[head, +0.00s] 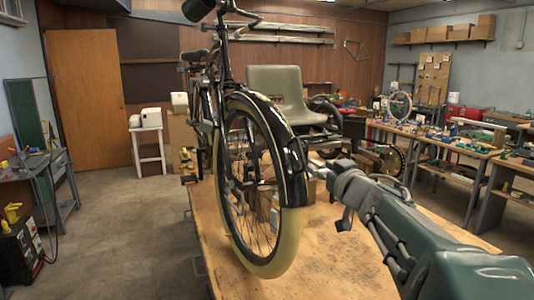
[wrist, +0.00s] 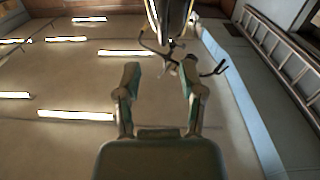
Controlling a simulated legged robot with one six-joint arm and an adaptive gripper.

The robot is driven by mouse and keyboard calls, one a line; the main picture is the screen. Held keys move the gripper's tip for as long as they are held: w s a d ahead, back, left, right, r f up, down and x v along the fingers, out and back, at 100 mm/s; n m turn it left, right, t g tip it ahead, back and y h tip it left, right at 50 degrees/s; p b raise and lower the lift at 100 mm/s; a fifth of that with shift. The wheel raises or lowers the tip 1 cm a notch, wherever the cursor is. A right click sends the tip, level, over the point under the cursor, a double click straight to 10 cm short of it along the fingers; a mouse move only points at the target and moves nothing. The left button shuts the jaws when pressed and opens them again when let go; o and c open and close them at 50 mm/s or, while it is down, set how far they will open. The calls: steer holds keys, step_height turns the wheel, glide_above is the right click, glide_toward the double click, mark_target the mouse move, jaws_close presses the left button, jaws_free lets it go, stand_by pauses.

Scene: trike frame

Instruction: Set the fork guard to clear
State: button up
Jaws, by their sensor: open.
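The trike's front wheel (head: 283,245) stands upright on the wooden table, with a pale tyre. A glossy black guard (head: 295,170) curves over its top and down its right side. I cannot tell whether this is the fork guard, or how it is set. The fork (head: 226,70) rises to the handlebar. My gripper (head: 318,168) is just right of the guard's lower end; I cannot tell if they touch. In the wrist view my gripper (wrist: 161,78) has its fingers spread with nothing between them. The handlebar (wrist: 160,48) and a dark trike part show beyond the fingertips.
The wooden table top (head: 335,270) is bare at the front. The trike's grey-green seat (head: 280,90) is behind the wheel. A cluttered bench (head: 450,145) stands at right and a grey cart (head: 45,175) at left.

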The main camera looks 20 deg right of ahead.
mark_target(302, 156)
steer(key=w, duration=0.9)
steer(key=shift+w, duration=0.4)
steer(key=shift+a, duration=0.15)
steer(key=shift+a, duration=0.15)
